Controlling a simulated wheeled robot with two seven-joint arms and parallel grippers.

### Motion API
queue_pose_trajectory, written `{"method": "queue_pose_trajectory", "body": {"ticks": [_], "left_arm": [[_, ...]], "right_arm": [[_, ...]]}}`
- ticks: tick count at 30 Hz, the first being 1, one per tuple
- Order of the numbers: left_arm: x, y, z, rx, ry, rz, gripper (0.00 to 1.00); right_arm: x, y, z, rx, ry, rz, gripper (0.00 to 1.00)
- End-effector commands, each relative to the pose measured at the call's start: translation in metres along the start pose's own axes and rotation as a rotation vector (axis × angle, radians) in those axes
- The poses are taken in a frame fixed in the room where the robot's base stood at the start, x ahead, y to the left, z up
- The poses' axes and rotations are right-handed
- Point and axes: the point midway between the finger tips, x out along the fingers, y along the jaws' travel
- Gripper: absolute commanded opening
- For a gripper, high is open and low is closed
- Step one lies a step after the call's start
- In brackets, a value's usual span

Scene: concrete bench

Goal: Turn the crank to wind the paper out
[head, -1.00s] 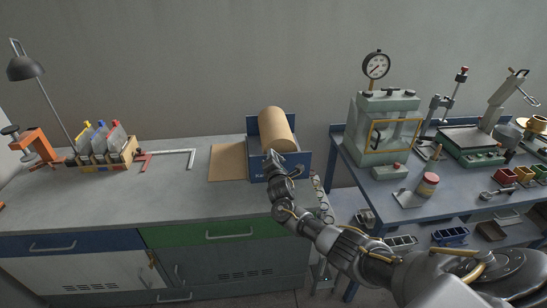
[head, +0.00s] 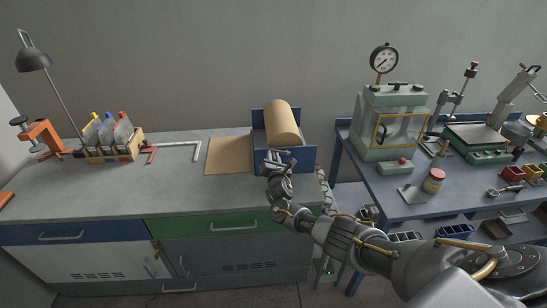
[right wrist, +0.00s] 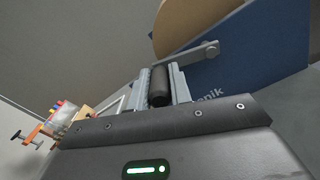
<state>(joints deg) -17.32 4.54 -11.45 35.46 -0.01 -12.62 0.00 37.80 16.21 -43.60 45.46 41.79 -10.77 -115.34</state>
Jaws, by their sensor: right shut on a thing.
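The paper dispenser is a blue holder (head: 308,159) with a brown paper roll (head: 282,122) on top, at the right end of the concrete bench. A flat brown paper sheet (head: 229,156) lies on the bench to its left. My right gripper (head: 273,160) is in front of the holder. In the right wrist view its fingers are shut on the dark cylindrical crank handle (right wrist: 159,86). A grey crank arm (right wrist: 199,53) joins the handle to the blue side panel (right wrist: 235,70). In the head view my gripper hides the crank. My left gripper is not in view.
A white L-shaped square (head: 186,145) and a red one (head: 150,153) lie left of the paper. A file box (head: 125,150), an orange vise (head: 43,136) and a lamp (head: 33,58) stand farther left. A blue bench (head: 385,185) with a gauge chamber (head: 388,115) is at right.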

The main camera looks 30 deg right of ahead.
Motion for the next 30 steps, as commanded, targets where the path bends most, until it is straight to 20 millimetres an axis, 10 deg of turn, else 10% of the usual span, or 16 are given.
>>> {"method": "queue_pose_trajectory", "body": {"ticks": [11, 12, 16, 30], "left_arm": [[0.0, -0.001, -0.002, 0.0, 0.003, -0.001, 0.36], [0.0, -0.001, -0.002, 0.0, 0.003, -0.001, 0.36], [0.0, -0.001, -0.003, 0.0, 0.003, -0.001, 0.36], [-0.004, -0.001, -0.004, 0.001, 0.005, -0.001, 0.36]], "right_arm": [[-0.001, 0.0, -0.003, -0.004, 0.006, 0.0, 0.0], [-0.001, 0.0, -0.003, -0.004, 0.006, 0.0, 0.24], [-0.001, 0.0, -0.002, -0.003, 0.005, 0.0, 0.41], [-0.014, 0.0, -0.001, -0.003, 0.003, 0.003, 0.42]]}}
